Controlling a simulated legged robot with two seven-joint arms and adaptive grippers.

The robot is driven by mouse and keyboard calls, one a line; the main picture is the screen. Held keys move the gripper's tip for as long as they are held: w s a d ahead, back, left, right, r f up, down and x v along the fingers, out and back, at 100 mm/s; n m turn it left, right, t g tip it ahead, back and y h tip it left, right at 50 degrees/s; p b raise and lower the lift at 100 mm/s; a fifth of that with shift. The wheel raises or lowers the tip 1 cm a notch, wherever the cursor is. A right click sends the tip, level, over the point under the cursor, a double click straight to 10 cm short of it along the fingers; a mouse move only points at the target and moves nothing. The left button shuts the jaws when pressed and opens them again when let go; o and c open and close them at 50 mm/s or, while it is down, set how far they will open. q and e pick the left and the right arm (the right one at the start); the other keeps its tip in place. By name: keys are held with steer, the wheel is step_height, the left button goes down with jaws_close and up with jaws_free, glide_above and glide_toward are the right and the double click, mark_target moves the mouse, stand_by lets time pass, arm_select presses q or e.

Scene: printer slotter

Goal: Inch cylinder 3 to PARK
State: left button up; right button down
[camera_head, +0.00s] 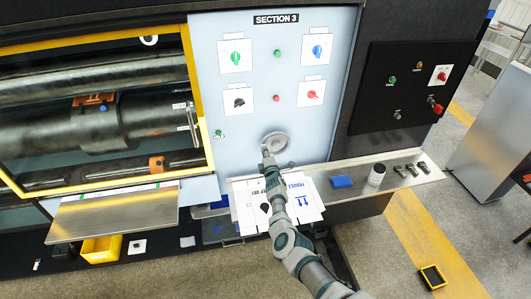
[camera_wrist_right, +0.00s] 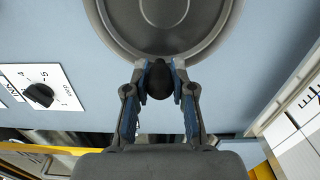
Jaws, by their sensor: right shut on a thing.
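The pale SECTION 3 panel (camera_head: 260,60) stands in the middle of the head view. A grey round handwheel (camera_head: 277,141) is low on it, and its dished face (camera_wrist_right: 160,20) fills the top of the wrist view. My right gripper (camera_head: 267,155) is at the wheel's lower left edge. In the wrist view its fingers (camera_wrist_right: 160,82) are shut on a black knob (camera_wrist_right: 159,79) below the wheel's rim. Large metal cylinders (camera_head: 95,125) lie behind the yellow-framed opening at left; which is cylinder 3, I cannot tell. No PARK mark is readable. My left gripper is out of view.
Green, blue, black (camera_head: 238,102) and red knobs sit higher on the panel. A ledge (camera_head: 410,179) at right carries a blue item (camera_head: 341,182), a cup (camera_head: 377,174) and small dark parts. A white printed box (camera_head: 247,211) is below the wheel, close to my arm.

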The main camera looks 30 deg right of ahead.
mark_target(265, 141)
steer(key=shift+d+r+m+p, duration=0.2)
steer(key=shift+r+m+p, duration=0.55)
steer(key=shift+m, duration=0.2)
steer(key=shift+d+r+m+p, duration=0.2)
steer(key=shift+r+m+p, duration=0.55)
steer(key=shift+m, duration=0.2)
steer(key=shift+d+r+m, duration=0.1)
steer(key=shift+m, duration=0.2)
steer(key=c, duration=1.1)
jaws_free()
steer(key=shift+o, duration=0.7)
steer(key=shift+f, duration=0.3)
